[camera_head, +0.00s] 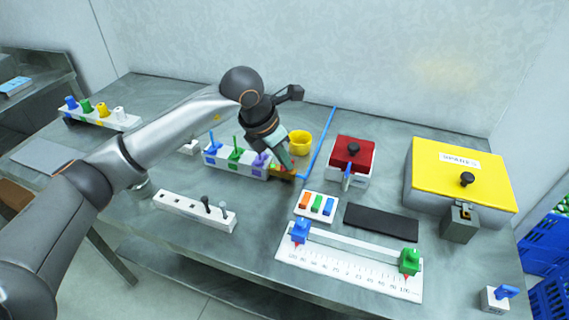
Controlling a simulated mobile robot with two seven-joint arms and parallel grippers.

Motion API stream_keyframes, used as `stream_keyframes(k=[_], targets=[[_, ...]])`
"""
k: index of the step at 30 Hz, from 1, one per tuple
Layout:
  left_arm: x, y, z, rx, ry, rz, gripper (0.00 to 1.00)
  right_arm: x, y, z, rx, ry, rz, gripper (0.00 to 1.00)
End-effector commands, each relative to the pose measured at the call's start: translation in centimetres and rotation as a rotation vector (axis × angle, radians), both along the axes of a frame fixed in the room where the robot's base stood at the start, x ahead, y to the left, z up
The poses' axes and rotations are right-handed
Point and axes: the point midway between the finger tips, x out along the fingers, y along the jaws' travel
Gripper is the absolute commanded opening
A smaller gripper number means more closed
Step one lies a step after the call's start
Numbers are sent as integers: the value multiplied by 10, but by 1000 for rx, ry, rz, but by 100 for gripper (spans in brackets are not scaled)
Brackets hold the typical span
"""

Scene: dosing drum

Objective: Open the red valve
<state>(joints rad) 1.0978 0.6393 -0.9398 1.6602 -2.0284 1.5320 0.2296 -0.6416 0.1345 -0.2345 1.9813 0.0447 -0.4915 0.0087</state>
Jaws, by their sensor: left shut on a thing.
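A white block (222,165) on the table carries a row of upright coloured valves: blue (211,144), green (236,153) and purple (260,161). My left gripper (286,166) reaches down at the right end of this row. It is shut on the valve there, and its fingers hide most of that valve. Only small red and yellow-orange bits (284,177) show by the fingertips, so its handle position cannot be told. My right gripper is not in view.
A yellow cup (300,144) stands just behind my left gripper. To the right are a red-lidded box (352,152), a yellow box (462,180) and a black mat (381,222). A white scale with sliders (350,270) lies in front.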

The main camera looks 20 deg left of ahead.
Motion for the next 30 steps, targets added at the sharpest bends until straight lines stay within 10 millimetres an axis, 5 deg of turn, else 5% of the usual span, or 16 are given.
stream_keyframes(k=[30], targets=[[8, 4, 1, 1, -1, -888, 0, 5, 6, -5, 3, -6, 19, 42]])
